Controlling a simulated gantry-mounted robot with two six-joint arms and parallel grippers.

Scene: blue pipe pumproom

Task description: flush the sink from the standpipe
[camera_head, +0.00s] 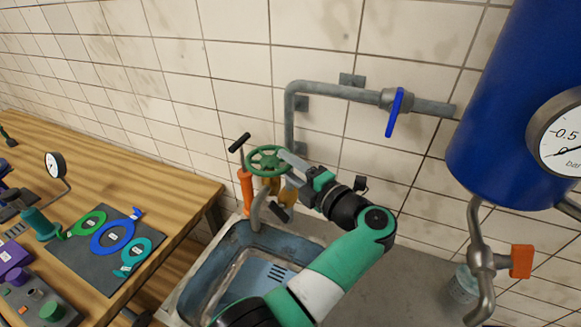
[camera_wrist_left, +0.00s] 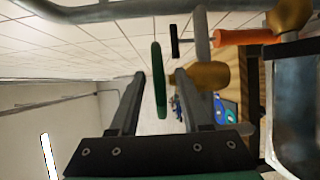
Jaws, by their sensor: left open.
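The green handwheel (camera_head: 268,160) of the standpipe sits above the sink's back edge. Its brass body (camera_head: 287,195) is partly hidden by my left gripper, and a grey spout (camera_head: 257,212) points down over the sink. The blue-grey sink (camera_head: 203,268) shows a slotted drain area; my arm covers its right part. My left gripper (camera_head: 282,187) is open and empty, just right of the wheel. In the left wrist view the handwheel (camera_wrist_left: 159,80) appears edge-on between the open fingers (camera_wrist_left: 160,76), with the brass body (camera_wrist_left: 210,76) beside it; I cannot tell whether they touch. My right gripper is out of view.
An orange hand pump (camera_head: 246,190) with a black T-handle stands close left of the wheel. A grey wall pipe with a blue lever (camera_head: 395,112) runs above. A blue tank (camera_head: 500,100) with a gauge hangs right. The wooden bench (camera_head: 175,195) stands left with rings on a mat.

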